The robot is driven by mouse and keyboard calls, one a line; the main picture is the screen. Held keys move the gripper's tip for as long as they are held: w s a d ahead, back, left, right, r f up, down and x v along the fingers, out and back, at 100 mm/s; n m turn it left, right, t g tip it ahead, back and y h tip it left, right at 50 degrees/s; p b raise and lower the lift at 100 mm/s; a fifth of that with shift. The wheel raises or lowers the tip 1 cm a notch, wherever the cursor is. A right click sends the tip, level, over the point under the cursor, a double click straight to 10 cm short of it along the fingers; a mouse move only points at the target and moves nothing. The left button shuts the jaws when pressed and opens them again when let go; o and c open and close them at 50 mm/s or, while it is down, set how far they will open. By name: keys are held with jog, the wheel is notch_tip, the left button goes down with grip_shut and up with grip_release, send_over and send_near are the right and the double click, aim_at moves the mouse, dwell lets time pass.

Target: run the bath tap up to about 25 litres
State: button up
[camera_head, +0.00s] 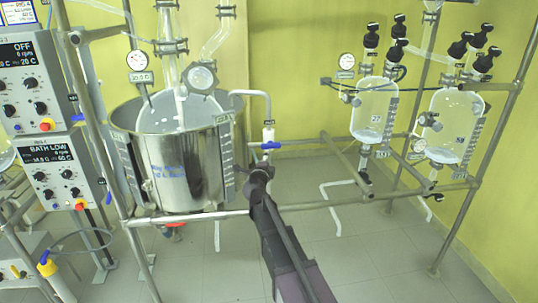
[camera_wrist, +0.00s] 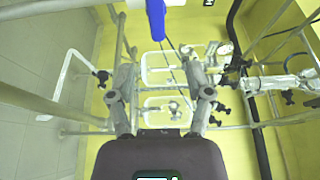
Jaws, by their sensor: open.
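The steel bath (camera_head: 165,170) stands inside the frame at the left in the head view, with a glass vessel hanging down into it. A white pipe comes over its right rim to the bath tap, whose blue lever (camera_head: 270,145) lies roughly level. My gripper (camera_head: 260,173) is just below the lever, apart from it as far as I can tell. In the wrist view my gripper (camera_wrist: 163,80) is open and empty, and the blue lever (camera_wrist: 156,18) shows beyond the fingertips at the top. The water level inside the bath cannot be made out.
A control box (camera_head: 65,170) at the left reads "BATH LOW". Two glass vessels (camera_head: 373,110) (camera_head: 452,125) hang on the metal frame at the right. A horizontal rail (camera_head: 190,217) runs in front of the bath. The floor at the lower right is mostly clear.

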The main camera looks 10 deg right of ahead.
aim_at(271, 147)
jog(key=s+d+n+y, duration=0.1)
jog(key=y, duration=0.1)
jog(key=s+d+n+y, duration=0.1)
jog(key=n+y, duration=0.1)
jog(key=s+d+n+t+y, duration=0.1)
jog(key=y, duration=0.1)
jog(key=shift+s+d+f+y, duration=0.1)
jog(key=shift+s+f+y, duration=0.1)
jog(key=shift+y, duration=0.1)
jog(key=w, duration=1.4)
jog(key=shift+s, duration=0.1)
dwell(0.4)
jog(key=shift+r, duration=0.1)
grip_shut()
